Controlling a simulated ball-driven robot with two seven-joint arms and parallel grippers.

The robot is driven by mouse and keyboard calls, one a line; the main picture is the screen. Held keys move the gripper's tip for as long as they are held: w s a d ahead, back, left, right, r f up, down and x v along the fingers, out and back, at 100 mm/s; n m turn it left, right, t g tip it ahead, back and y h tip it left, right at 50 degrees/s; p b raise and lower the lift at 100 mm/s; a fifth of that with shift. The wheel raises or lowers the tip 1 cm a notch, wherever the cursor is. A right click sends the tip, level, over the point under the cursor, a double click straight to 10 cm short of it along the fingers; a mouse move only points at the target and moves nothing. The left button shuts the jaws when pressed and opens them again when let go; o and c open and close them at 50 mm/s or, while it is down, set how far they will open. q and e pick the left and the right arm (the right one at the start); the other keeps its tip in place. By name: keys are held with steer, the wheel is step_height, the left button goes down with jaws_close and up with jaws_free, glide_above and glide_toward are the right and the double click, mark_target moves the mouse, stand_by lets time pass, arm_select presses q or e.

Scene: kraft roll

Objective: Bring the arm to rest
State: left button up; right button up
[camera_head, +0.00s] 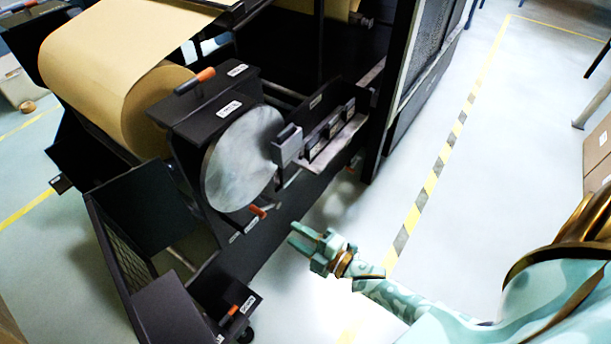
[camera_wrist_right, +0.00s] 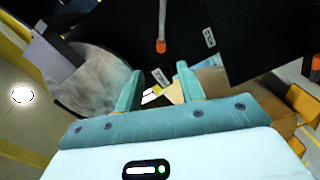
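My right gripper (camera_head: 303,238) is in the lower middle of the head view, held in the air over the floor, in front of the black machine and to the right of its round grey disc (camera_head: 240,160). Its two teal fingers are apart. In the right wrist view the gripper (camera_wrist_right: 160,84) also shows its fingers spread with no object held between them. The disc (camera_wrist_right: 92,80) lies behind and left of the fingers there. My left gripper is not in the head view.
A kraft paper roll (camera_head: 120,75) sits in the machine. Orange-tipped handles (camera_head: 258,211) stick out near the disc. A black frame (camera_head: 150,225) stands at lower left. Cardboard boxes (camera_head: 598,150) stand at the right edge.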

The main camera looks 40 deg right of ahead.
steer(key=shift+s+d, duration=0.25)
steer(key=shift+s, duration=0.35)
